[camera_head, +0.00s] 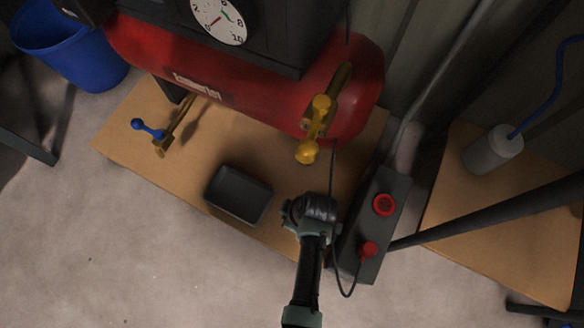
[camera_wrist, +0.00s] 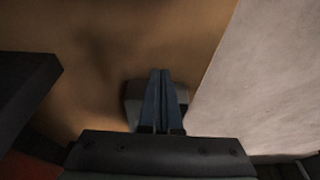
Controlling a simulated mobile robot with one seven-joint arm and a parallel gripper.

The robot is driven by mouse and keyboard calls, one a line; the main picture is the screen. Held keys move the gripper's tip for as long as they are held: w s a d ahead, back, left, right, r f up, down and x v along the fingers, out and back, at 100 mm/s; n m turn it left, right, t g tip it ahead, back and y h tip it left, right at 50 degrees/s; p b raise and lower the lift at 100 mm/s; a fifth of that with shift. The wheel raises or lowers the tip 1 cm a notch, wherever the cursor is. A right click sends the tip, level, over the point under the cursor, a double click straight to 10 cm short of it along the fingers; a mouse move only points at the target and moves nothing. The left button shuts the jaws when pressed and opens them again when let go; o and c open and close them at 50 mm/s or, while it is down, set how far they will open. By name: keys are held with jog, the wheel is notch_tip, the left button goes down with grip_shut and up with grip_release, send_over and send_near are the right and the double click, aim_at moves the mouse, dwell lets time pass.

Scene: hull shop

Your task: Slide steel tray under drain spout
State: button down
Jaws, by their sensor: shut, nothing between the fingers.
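The dark rectangular tray (camera_head: 238,194) lies flat and looks empty on the wooden board, near its front edge. A brass spout with a blue-ended lever (camera_head: 160,137) stands low, left of the tray and apart from it. A larger yellow valve or spout (camera_head: 315,128) hangs from the red tank, above and right of the tray. I cannot tell which is the drain spout. My gripper (camera_head: 296,212) is just right of the tray; its fingers (camera_wrist: 160,100) are shut and empty. A grey shape (camera_wrist: 135,92) behind the fingers is partly hidden; I cannot tell if it is the tray.
The wooden board (camera_head: 125,138) carries the red tank (camera_head: 365,85). A dark control box (camera_head: 365,225) with red controls and a cable stands close right of my gripper. A blue bucket (camera_head: 75,45) is at upper left. Grey floor (camera_head: 110,240) in front is clear.

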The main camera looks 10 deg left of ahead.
jog(key=b+x, duration=0.1)
jog(key=x, duration=0.2)
jog(key=shift+f+b, duration=0.35)
jog(key=shift+b, duration=0.05)
jog(key=a, duration=0.1)
jog(key=w+a+b, duration=0.1)
jog(key=shift+a+r, duration=0.3)
jog(key=shift+w+a+r, duration=0.2)
jog(key=shift+w+a, duration=0.05)
jog(key=shift+a, duration=0.35)
